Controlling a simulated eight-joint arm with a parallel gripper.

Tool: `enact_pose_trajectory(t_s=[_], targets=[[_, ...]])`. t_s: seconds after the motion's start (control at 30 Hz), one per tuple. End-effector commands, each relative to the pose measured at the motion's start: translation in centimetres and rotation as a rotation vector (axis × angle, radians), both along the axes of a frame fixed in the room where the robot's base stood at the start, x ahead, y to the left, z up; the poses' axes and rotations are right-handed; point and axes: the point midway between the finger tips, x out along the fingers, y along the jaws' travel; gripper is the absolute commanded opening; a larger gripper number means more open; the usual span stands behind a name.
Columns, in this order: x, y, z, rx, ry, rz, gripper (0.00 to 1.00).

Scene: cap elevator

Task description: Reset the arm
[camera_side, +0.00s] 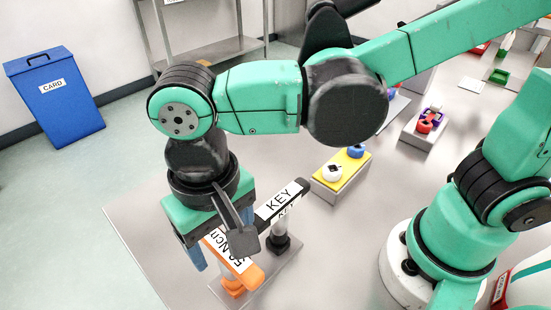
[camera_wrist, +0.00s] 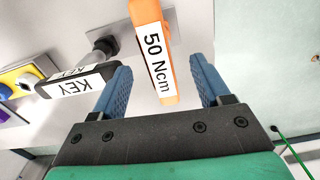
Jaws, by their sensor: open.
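My gripper (camera_wrist: 160,92) is open, its two blue ribbed fingers well apart in the wrist view. An orange tool labelled "50 Ncm" (camera_wrist: 154,55) shows between and beyond the fingers; I cannot tell whether it lies at their depth. In the side view my gripper (camera_side: 203,250) points down beside the orange tool (camera_side: 232,262), and its fingers are partly hidden by the wrist. A black-handled tool labelled "KEY" (camera_side: 281,203) stands just behind the orange one, and it also shows left of the fingers in the wrist view (camera_wrist: 76,81).
Both tools stand on a grey metal base (camera_side: 285,262) on the grey table (camera_side: 140,213). A yellow-topped block (camera_side: 342,168) with knobs stands to the right, and a block with a red and purple part (camera_side: 424,132) is farther back. A blue "CARD" bin (camera_side: 55,92) stands on the floor at left.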

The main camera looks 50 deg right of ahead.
Motion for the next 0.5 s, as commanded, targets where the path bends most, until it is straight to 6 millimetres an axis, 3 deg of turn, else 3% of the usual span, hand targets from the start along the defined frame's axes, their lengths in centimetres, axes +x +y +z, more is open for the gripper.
enact_pose_trajectory(t_s=[0.37, 0.5], targets=[[-0.01, -0.02, 0.5, 0.0, 0.0, 0.0, 0.7], [0.57, -0.92, 0.67, 0.017, -0.017, -0.003, 0.7]])
